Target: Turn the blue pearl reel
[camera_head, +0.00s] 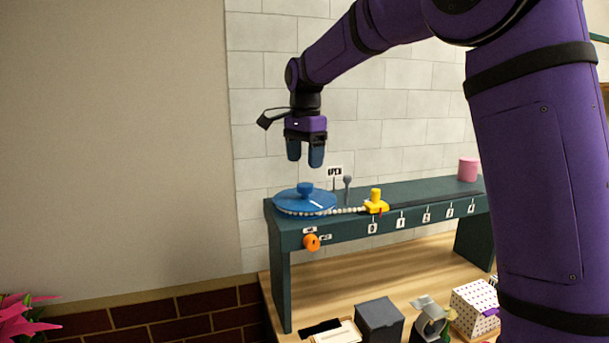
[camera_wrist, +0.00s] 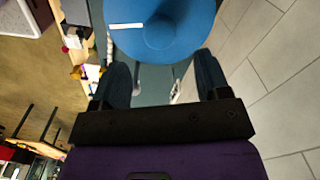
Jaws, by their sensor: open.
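The blue pearl reel (camera_head: 290,204) is a round blue disc with a central knob and a white mark, lying at the left end of the dark green bench. A string of pearls (camera_head: 345,210) runs from its front edge to a yellow slider (camera_head: 376,203). My gripper (camera_head: 305,164) points down above the reel's knob, open, empty and apart from it. In the wrist view the reel (camera_wrist: 160,35) fills the top middle, beyond the two open fingers of my gripper (camera_wrist: 162,85).
An OPEN sign (camera_head: 335,171) and a grey-knobbed lever (camera_head: 348,182) stand just behind the reel. An orange knob (camera_head: 311,243) is on the bench front (camera_head: 345,229). A pink cylinder (camera_head: 468,169) stands at the far right. A dark box (camera_head: 379,319) and patterned box (camera_head: 474,306) sit below.

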